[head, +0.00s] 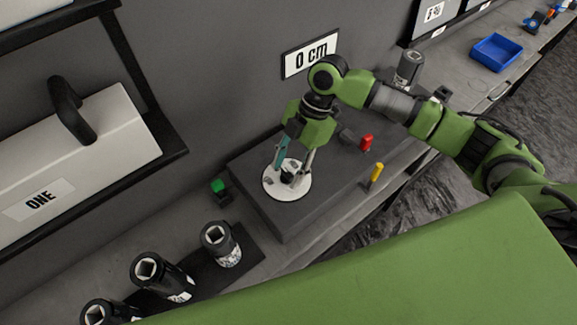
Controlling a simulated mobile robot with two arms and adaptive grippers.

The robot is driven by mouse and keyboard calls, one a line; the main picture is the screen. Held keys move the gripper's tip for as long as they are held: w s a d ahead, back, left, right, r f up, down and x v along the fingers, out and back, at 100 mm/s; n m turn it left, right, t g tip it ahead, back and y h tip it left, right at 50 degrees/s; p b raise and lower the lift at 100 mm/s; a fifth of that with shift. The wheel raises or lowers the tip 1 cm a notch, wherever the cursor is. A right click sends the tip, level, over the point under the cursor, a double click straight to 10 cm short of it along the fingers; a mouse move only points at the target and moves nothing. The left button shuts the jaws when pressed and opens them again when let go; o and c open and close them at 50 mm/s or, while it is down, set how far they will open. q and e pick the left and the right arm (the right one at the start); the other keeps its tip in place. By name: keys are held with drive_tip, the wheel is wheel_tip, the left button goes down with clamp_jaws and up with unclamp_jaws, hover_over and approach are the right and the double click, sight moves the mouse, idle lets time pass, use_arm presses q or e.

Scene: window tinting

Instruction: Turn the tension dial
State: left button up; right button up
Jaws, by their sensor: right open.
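The dial is a white round disc (270,184) with a dark knob (287,177) at its middle, on top of a dark grey block (250,210). My right gripper (288,172) points down over the disc. Its fingers are open and stand on either side of the knob. I cannot tell whether they touch it. The fingers hide part of the disc. My left gripper is not in view.
A red peg (366,142) and a yellow peg (377,172) stand on the block's right side. A green button (218,186) is left of it. Black sockets (221,244) stand at front left. A white case (85,150) and a blue bin (497,52) are farther out.

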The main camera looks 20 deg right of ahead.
drive_tip(key=v, duration=1.2)
